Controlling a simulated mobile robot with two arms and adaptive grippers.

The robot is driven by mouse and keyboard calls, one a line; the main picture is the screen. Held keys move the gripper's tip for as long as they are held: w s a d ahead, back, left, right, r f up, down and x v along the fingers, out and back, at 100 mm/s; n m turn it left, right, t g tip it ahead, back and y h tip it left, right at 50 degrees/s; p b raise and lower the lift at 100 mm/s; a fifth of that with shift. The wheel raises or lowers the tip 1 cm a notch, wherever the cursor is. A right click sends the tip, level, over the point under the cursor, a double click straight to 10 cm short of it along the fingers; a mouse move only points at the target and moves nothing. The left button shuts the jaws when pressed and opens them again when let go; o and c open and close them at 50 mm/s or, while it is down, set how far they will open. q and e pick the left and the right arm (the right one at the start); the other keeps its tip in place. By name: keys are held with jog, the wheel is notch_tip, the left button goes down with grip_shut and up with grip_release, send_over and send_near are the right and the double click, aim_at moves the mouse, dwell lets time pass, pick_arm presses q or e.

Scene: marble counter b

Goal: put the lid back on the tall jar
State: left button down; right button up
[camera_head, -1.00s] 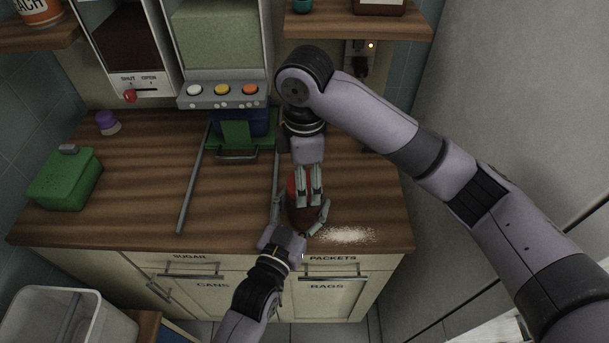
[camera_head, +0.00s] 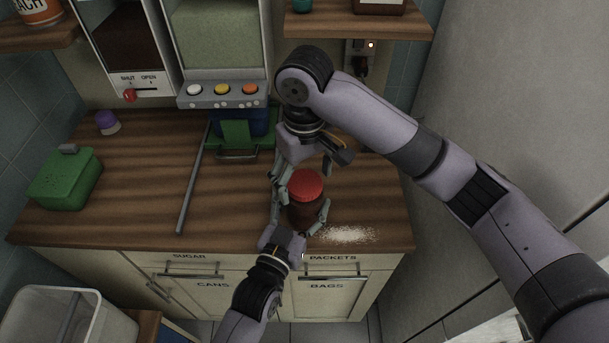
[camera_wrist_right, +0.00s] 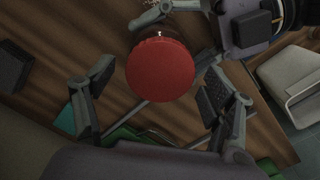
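The tall dark jar (camera_head: 304,209) stands upright near the counter's front edge. The red lid (camera_head: 306,185) sits on its mouth and looks level; it also shows as a red disc in the right wrist view (camera_wrist_right: 160,70). My left gripper (camera_head: 301,209) comes from the front with its fingers against both sides of the jar, shut on its body. My right gripper (camera_head: 304,169) is just behind and above the lid. Its fingers are spread wide and apart from the lid in the wrist view (camera_wrist_right: 162,108). The seam between lid and jar is hard to see.
White powder (camera_head: 347,234) lies on the counter right of the jar. A grey rod (camera_head: 192,190) lies to the left, and a green box (camera_head: 65,180) stands at far left. A dispenser with coloured buttons (camera_head: 222,94) is behind.

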jog(key=shift+o, duration=0.6)
notch_tip(320, 180, up, 12)
dwell(0.4)
pick_arm(q)
jog(key=shift+c, duration=1.7)
grip_release()
